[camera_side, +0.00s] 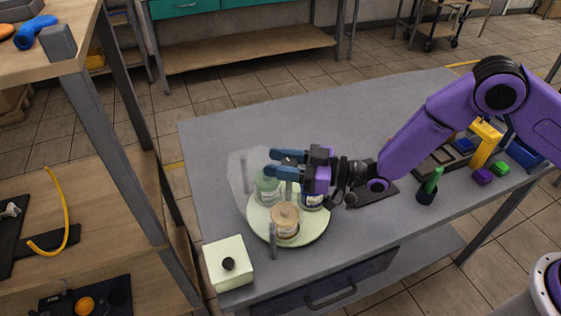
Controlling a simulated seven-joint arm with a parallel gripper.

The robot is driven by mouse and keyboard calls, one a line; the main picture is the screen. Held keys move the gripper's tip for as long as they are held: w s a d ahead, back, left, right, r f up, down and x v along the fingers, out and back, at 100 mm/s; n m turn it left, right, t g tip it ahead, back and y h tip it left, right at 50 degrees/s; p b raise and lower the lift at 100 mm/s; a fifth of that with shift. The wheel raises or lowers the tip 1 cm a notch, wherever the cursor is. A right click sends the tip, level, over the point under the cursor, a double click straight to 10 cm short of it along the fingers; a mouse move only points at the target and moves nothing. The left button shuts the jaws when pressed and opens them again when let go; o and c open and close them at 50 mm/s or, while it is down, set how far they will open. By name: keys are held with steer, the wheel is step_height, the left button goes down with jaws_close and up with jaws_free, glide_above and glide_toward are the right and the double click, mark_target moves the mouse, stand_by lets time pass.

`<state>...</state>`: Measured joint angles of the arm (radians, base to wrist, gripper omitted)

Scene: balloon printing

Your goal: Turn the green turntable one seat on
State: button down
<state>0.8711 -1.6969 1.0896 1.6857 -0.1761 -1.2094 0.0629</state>
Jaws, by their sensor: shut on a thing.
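The green turntable (312,238) is a pale round disc on the grey table. It carries a green jar (267,188), a tan-lidded jar (285,219) and a jar with blue (313,201), partly hidden under my gripper. A grey upright post (272,240) stands at its front rim. My gripper (277,163), with blue fingers, reaches in from the right above the back of the disc. It is shut on what looks like another grey upright post of the turntable; the fingers hide the grasped part.
A pale box with a black knob (228,264) sits at the front-left table corner. A translucent curved panel (241,172) stands behind the turntable. To the right are a cup with a green marker (428,193), purple and green blocks and a yellow stand (486,143). The table's back middle is clear.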

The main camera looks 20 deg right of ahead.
steer(key=shift+n+g+y, duration=0.4)
steer(key=shift+g, duration=0.1)
steer(key=shift+s+d+n+g+h, duration=0.1)
steer(key=shift+s+n+g+h, duration=0.5)
steer(key=shift+n+g, duration=2.65)
steer(key=shift+s+d+n+g+h, duration=0.2)
steer(key=shift+n+g+h, duration=0.65)
steer(key=shift+n+g, duration=2.4)
steer(key=shift+s+a+n+g+h, duration=0.1)
steer(key=shift+s+n+g+h, duration=0.95)
steer(key=shift+g, duration=3.85)
steer(key=shift+w+d+n+g, duration=0.1)
steer(key=shift+w+n+g, duration=0.2)
steer(key=shift+w+n, duration=0.4)
steer(key=shift+s, duration=0.1)
steer(key=c, duration=0.7)
jaws_free()
steer(key=shift+c, duration=0.2)
steer(key=shift+r, duration=0.1)
